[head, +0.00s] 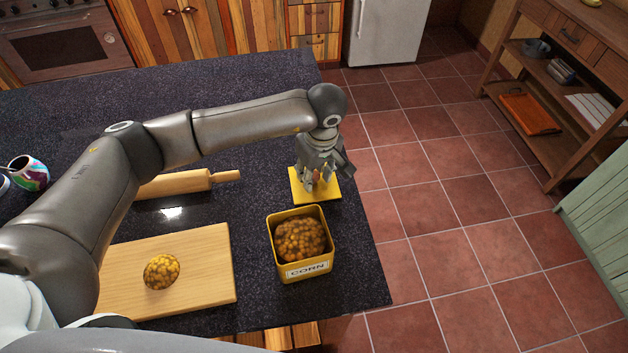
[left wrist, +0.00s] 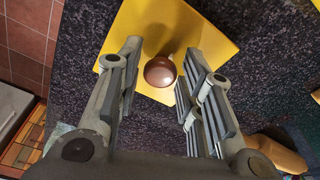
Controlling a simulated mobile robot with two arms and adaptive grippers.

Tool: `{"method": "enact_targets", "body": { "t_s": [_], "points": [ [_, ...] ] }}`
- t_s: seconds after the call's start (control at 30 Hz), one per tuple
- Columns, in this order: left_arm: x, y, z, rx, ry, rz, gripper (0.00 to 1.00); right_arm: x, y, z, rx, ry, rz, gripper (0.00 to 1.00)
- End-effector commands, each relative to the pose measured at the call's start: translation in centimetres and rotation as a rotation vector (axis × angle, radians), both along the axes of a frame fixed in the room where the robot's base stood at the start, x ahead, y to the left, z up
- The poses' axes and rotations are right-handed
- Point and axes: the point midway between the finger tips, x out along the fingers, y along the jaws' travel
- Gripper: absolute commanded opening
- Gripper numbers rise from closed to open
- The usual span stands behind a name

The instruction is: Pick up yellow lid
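The yellow lid (head: 329,190) is a flat square lying on the dark counter, behind the corn tin. It has a round copper-brown knob, which shows in the left wrist view (left wrist: 160,72) on the yellow lid (left wrist: 192,26). My left gripper (head: 322,183) is directly above the lid, pointing down. In the left wrist view its fingers (left wrist: 158,75) are spread apart, one on each side of the knob, with gaps between. The knob is mostly hidden by the fingers in the head view. My right gripper is not in view.
An open yellow corn tin (head: 327,265) full of kernels stands just in front of the lid. A cutting board (head: 205,270) with a corn pile (head: 161,271) and a rolling pin (head: 178,185) lie to the left. The counter's right edge is close to the lid.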

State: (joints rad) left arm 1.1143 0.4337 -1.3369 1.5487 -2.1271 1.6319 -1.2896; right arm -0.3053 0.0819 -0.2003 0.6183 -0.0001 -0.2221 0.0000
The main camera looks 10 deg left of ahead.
Motion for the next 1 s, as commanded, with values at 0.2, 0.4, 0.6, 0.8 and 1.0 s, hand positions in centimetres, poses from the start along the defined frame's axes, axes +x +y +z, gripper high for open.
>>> {"method": "enact_targets", "body": {
  "t_s": [0.2, 0.4, 0.6, 0.8, 1.0],
  "points": [
    [0.0, 0.0, 0.0, 0.000, 0.000, 0.000, 0.02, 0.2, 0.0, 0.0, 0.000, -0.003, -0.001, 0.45],
    [0.0, 0.0, 0.1, 0.000, 0.000, 0.000, 0.01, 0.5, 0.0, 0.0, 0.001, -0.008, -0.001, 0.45],
    [0.0, 0.0, 0.5, 0.000, -0.002, 0.001, 0.01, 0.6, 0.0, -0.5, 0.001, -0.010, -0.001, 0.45],
    [0.2, 0.0, 2.7, -0.002, -0.008, -0.001, 0.01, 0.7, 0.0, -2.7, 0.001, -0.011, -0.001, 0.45],
    [-3.6, 0.5, 7.2, -0.001, -0.008, -0.005, 0.01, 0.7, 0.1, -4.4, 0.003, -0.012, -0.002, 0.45]
  ]
}}
